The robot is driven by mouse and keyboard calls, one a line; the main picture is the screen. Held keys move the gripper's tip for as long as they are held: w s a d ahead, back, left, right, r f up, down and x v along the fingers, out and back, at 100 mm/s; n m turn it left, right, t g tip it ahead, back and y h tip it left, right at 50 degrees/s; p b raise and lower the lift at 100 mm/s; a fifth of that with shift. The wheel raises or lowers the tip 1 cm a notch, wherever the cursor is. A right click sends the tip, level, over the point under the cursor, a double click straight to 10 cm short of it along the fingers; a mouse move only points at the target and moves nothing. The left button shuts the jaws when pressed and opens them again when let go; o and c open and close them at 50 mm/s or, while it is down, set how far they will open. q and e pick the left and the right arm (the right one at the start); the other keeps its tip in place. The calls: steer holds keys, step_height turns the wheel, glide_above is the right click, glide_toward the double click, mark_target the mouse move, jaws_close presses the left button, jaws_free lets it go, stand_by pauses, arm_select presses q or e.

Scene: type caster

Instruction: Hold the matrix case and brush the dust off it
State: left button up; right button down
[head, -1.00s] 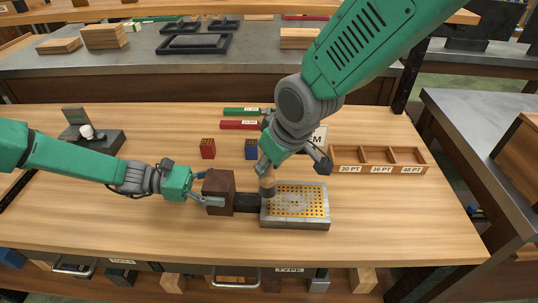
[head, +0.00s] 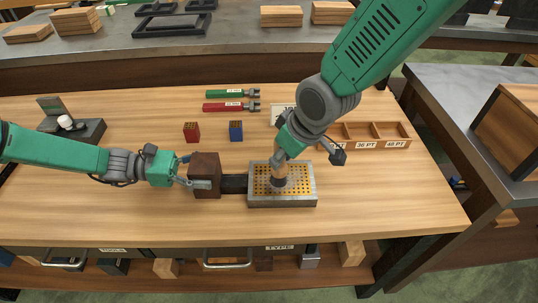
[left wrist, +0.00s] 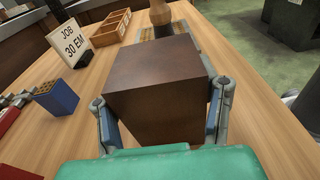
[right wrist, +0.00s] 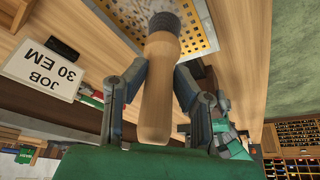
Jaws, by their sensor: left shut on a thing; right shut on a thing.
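The matrix case (head: 283,203) is a grey metal frame with a golden perforated top, flat on the wooden bench. A dark bar joins its left side to a dark brown block handle (head: 207,170), which fills the left wrist view (left wrist: 160,90). My left gripper (head: 193,171) is shut on this block, one finger on each side. My right gripper (head: 283,152) is shut on the wooden handle of the brush (right wrist: 155,105). The brush points down, its dark head over the middle of the golden top. Whether the bristles touch is hard to tell.
Behind the case are a red block (head: 191,133), a blue block (head: 236,132), green and red tools (head: 230,106) and a sign (left wrist: 72,43). A divided wooden tray (head: 375,135) stands at back right. The front bench strip is clear.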

steer(key=shift+s+d, duration=0.1)
steer(key=shift+d, duration=3.05)
steer(key=shift+a, duration=6.1)
steer(key=shift+w+d, duration=0.1)
steer(key=shift+w, duration=0.75)
steer(key=shift+s+d, duration=0.15)
steer(key=shift+d, duration=2.85)
steer(key=shift+s+d, duration=0.1)
steer(key=shift+d, duration=2.85)
steer(key=shift+w+a, duration=0.2)
steer(key=shift+a, duration=5.85)
step_height(320, 180, up, 8)
arm_select(q)
steer(key=o, duration=1.3)
steer(key=shift+c, duration=0.2)
arm_select(e)
steer(key=shift+d, duration=0.1)
